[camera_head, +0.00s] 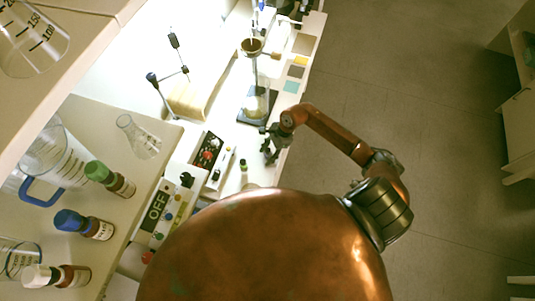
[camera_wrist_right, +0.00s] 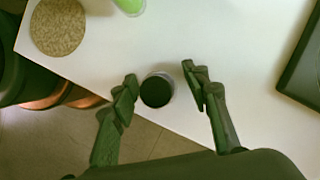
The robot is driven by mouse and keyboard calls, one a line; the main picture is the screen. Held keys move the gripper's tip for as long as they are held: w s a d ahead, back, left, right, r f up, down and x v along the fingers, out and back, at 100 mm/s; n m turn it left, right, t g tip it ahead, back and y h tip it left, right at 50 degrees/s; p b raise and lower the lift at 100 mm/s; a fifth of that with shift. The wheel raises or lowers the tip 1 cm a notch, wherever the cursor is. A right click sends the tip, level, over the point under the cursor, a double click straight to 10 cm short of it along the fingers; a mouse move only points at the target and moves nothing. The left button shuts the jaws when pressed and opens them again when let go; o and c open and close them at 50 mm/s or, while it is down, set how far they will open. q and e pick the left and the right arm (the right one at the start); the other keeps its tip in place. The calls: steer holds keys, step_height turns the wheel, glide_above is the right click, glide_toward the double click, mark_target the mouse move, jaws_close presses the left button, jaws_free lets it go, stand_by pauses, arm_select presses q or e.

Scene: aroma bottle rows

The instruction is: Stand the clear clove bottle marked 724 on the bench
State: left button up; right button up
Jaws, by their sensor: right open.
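A small round bottle (camera_wrist_right: 157,75), seen from above, has a dark cap and a pale, see-through rim. It is between the fingers of my right gripper (camera_wrist_right: 158,92) in the right wrist view, near the bench edge. The fingers are open with gaps on both sides. No label or number is readable, and I cannot tell whether its base rests on the bench. In the head view my right gripper (camera_head: 268,152) hangs over the right edge of the white bench (camera_wrist_right: 230,45); the bottle is not clearly visible there. My left gripper is out of view.
A green-capped bottle (camera_head: 243,164) stands nearby. A dark box of small items (camera_head: 207,153) lies to its left. A flask on a stand (camera_head: 257,103) is behind my gripper. A cork disc (camera_wrist_right: 58,27) lies on the bench. Bottles with green, blue and white caps occupy the left shelf.

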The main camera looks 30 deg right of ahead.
steer(key=shift+r, duration=0.2)
steer(key=v, duration=1.2)
steer(key=shift+b, duration=0.3)
steer(key=shift+a, duration=0.1)
